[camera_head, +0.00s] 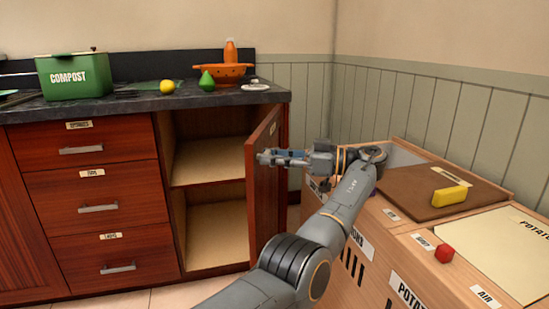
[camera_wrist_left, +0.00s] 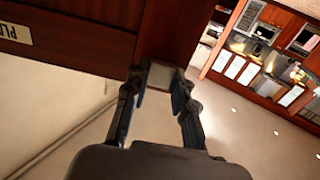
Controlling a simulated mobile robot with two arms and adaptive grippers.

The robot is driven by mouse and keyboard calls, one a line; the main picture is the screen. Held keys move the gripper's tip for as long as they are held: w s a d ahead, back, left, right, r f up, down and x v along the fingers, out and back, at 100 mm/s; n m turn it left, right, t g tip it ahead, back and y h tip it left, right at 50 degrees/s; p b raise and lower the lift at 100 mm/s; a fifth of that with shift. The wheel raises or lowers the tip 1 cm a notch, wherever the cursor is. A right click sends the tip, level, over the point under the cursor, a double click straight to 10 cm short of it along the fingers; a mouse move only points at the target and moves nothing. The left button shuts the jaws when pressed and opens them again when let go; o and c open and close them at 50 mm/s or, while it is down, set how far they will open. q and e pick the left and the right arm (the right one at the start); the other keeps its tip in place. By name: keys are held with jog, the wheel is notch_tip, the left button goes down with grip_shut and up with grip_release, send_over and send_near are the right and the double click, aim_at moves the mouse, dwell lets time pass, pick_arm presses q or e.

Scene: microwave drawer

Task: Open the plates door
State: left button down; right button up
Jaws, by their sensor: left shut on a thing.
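The plates door (camera_head: 264,190) is a red-brown cabinet door at the right end of the counter. It stands swung well out, and the cabinet's inside (camera_head: 208,160) with one shelf shows. My left gripper (camera_head: 266,157) is at the door's outer face. In the left wrist view, my left gripper (camera_wrist_left: 160,78) has its fingers on either side of a pale grey piece at the door's edge, apparently the handle, and is shut on it. The door (camera_wrist_left: 75,45) fills the upper left there, with a label (camera_wrist_left: 15,33) partly cut off. My right gripper is not in view.
Three closed drawers (camera_head: 97,208) are left of the open cabinet. The counter (camera_head: 150,101) bears a green compost bin (camera_head: 75,77), fruit and an orange colander (camera_head: 222,75).

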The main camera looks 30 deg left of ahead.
pick_arm(q)
jog(key=c, duration=1.1)
grip_release()
jog(key=shift+r, duration=0.1)
notch_tip(320, 180, up, 10)
jog(key=shift+f, duration=0.1)
